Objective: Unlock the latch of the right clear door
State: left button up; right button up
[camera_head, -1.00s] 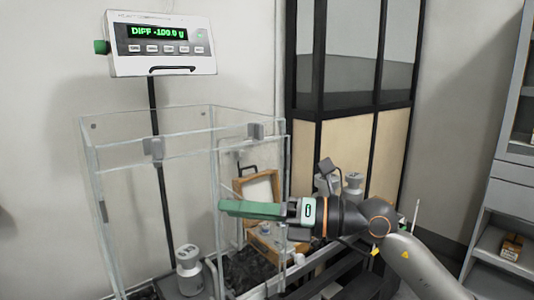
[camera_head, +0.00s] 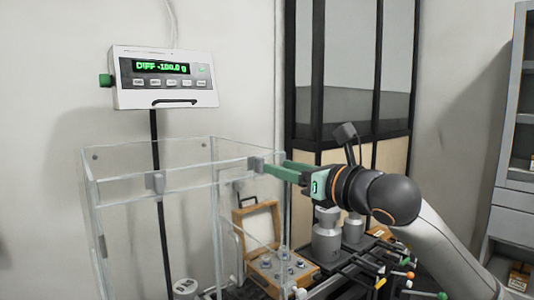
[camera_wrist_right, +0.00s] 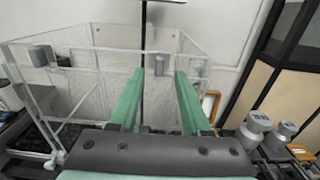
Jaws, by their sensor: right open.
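The clear enclosure (camera_head: 150,172) with its transparent doors stands below the display. A small grey latch (camera_head: 256,164) sits on the top edge at its right side; it also shows in the right wrist view (camera_wrist_right: 162,65), in line with the gap between my fingertips. My right gripper (camera_head: 272,169) is open, its green fingers pointing left at this latch; whether they touch it I cannot tell. In the right wrist view the fingers (camera_wrist_right: 159,73) are apart with nothing held. My left gripper is not in view.
The display (camera_head: 165,78) on a black post reads DIFF -100.0 g. A wooden box (camera_head: 258,222) with small weights stands behind the clear panel. Grey cylindrical weights (camera_head: 326,238) and a rack of coloured-tipped tools (camera_head: 400,275) lie below my right arm.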

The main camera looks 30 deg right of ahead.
aim_at(263, 163)
jog(key=w, duration=0.2)
jog(key=w+p, duration=0.1)
jog(key=w, duration=0.1)
jog(key=shift+a+r+p, duration=0.15)
jog(key=shift+a+p, duration=0.05)
jog(key=shift+p, duration=0.1)
jog(key=shift+w+f, duration=0.2)
jog(key=shift+w, duration=0.55)
jog(key=shift+c, duration=0.2)
grip_shut()
